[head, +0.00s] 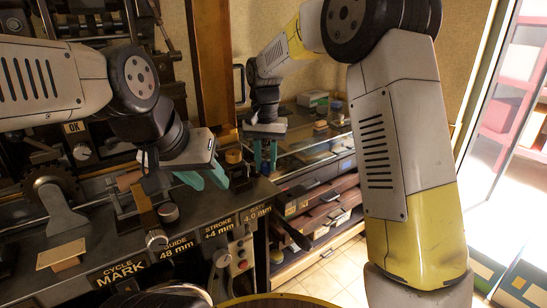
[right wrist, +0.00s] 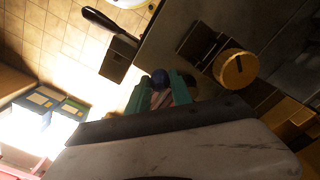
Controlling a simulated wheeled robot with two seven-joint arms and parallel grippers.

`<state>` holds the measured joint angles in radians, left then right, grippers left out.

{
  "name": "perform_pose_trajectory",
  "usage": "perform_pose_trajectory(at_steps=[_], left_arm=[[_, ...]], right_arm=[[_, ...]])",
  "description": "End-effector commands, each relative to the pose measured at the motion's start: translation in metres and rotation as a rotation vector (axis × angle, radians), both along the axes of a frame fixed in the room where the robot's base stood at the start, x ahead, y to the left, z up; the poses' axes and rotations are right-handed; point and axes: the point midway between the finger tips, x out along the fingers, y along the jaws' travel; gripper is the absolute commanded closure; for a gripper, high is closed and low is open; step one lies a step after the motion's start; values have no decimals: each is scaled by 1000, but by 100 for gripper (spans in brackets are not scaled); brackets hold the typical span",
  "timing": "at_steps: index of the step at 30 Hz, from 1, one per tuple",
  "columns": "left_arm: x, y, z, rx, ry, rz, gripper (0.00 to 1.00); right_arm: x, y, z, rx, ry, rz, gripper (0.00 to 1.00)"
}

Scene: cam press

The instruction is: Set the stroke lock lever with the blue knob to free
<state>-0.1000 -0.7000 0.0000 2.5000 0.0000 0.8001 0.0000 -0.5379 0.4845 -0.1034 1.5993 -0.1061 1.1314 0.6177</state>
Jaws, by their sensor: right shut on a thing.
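The blue knob (right wrist: 160,77) shows in the right wrist view, between the teal fingertips of my right gripper (right wrist: 161,92). The gripper is shut on it. The lever under the knob is mostly hidden by the fingers, so I cannot tell its setting. In the head view my right gripper (head: 265,154) is at the far right end of the machine bench, and the knob cannot be made out there. My left gripper (head: 205,177) hangs over the bench top with its teal fingers apart and nothing visible between them.
The dark bench (head: 190,225) carries plates reading cycle, guide, stroke and a fourth partly readable one. A round yellow knob (right wrist: 235,68) and a black-handled part (right wrist: 112,35) are near my right gripper. A glass-topped cabinet (head: 310,150) stands behind. Tiled floor (head: 325,275) is clear.

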Motion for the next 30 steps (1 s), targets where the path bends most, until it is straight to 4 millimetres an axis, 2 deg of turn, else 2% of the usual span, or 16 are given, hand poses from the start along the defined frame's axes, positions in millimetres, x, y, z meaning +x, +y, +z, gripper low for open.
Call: perform_pose_trajectory(at_steps=[12,30], left_arm=[[0,0,0,0,0,0,64],[0,0,0,0,0,0,64]], right_arm=[[-8,15,1,2,-2,-257,100],[-9,19,1,3,-2,-324,100]])
